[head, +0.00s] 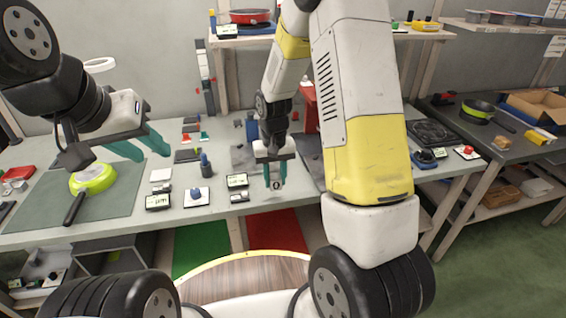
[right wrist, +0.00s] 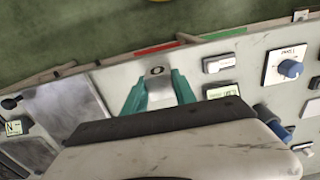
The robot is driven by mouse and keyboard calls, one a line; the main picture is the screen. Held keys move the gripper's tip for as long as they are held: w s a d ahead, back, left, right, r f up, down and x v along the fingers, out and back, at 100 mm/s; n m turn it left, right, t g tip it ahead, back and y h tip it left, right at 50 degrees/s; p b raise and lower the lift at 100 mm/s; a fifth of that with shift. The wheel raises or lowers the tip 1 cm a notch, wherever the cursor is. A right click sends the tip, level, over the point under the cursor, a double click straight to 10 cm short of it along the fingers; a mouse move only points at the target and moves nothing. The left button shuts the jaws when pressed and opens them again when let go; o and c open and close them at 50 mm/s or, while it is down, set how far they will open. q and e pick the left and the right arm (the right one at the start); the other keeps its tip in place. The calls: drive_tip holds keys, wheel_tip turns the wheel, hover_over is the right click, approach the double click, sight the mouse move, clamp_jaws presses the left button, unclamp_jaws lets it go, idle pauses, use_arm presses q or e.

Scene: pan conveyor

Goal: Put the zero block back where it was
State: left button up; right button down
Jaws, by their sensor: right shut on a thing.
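The zero block (head: 277,185), a small white block with a dark 0 on its face, is between the teal fingers of my right gripper (head: 276,176), near the front edge of the light workbench. In the right wrist view the zero block (right wrist: 157,71) shows at the tips of the fingers (right wrist: 158,85), which are shut on it. I cannot tell whether the block touches the bench. My left gripper (head: 142,146) is open and empty, above and to the right of a green-rimmed pan (head: 93,179).
Next to the right gripper are small display boxes (head: 237,181) and a blue knob on a white plate (head: 197,196). Grey panels (head: 243,156) lie behind it. The pan rests on a dark green mat (head: 40,207). A dark side table (head: 470,138) stands at the right.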

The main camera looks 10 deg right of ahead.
hover_over(290, 184)
drive_tip(key=shift+s+a+f, duration=0.15)
drive_tip(key=shift+a+f, duration=0.1)
drive_tip(key=shift+f, duration=0.1)
drive_tip(key=shift+w+d+f, duration=0.2)
drive_tip(key=shift+d, duration=0.1)
drive_tip(key=shift+f, duration=1.55)
drive_tip(key=shift+f, duration=0.15)
drive_tip(key=c, duration=1)
unclamp_jaws()
